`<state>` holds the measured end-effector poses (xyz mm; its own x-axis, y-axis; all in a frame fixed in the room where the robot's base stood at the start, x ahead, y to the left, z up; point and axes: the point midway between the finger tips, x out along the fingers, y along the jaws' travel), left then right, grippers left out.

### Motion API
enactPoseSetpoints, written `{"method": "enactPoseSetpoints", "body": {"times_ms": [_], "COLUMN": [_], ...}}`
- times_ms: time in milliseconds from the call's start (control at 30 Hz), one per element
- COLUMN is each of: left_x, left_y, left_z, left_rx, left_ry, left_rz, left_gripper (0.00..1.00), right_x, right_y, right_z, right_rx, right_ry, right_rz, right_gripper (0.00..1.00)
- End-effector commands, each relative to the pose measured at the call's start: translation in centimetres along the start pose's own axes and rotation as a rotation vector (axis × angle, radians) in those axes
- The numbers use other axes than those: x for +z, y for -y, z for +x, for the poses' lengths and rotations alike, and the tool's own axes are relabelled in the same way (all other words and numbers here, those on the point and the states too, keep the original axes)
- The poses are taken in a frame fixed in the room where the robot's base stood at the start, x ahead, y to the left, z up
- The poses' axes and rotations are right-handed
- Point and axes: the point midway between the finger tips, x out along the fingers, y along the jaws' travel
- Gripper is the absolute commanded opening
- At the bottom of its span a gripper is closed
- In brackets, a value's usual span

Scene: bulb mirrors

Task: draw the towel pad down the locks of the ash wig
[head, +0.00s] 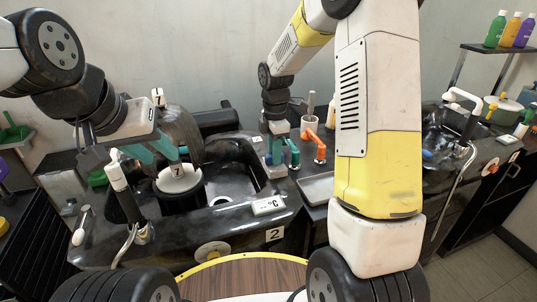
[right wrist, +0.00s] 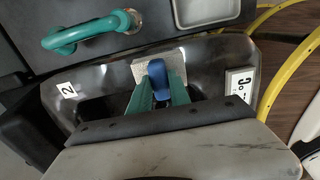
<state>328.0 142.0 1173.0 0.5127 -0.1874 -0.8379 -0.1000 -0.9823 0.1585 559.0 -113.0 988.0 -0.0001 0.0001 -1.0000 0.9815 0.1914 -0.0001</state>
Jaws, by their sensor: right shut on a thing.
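My right gripper (head: 274,156) is over the right side of the basin, well to the right of the wig. In the right wrist view its teal fingers (right wrist: 159,95) are shut on the blue grip of the towel pad (right wrist: 176,66), a pale speckled pad. The wig is not in the right wrist view.
The black basin (head: 232,218) carries a °C display (head: 268,205) and a 2 label (head: 275,234). A teal tap (head: 292,152) and orange tap (head: 318,146) stand right of my right gripper. A white shower head (head: 117,176) stands at the left. A grey tray (head: 317,188) lies right.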

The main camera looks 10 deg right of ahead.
Motion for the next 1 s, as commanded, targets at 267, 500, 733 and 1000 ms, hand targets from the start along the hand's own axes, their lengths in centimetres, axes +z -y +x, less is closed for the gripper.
{"method": "enactPoseSetpoints", "body": {"times_ms": [267,500,733,1000], "left_x": [0.0,0.0,0.0,0.0], "left_y": [0.0,0.0,0.0,0.0], "left_z": [0.0,0.0,0.0,0.0], "left_rx": [0.0,0.0,0.0,0.0], "left_ry": [0.0,0.0,0.0,0.0], "left_rz": [0.0,0.0,0.0,0.0], "left_gripper": [0.36,0.36,0.36,0.36], "right_x": [0.0,0.0,0.0,0.0], "right_y": [0.0,-0.1,0.0,-0.1], "right_z": [0.0,-1.2,-3.0,-5.2], "right_rx": [0.0,0.003,0.002,0.002], "right_ry": [0.0,0.0,0.0,0.0], "right_rz": [0.0,0.0,0.0,0.0], "right_gripper": [0.0,0.0,0.0,0.0]}}
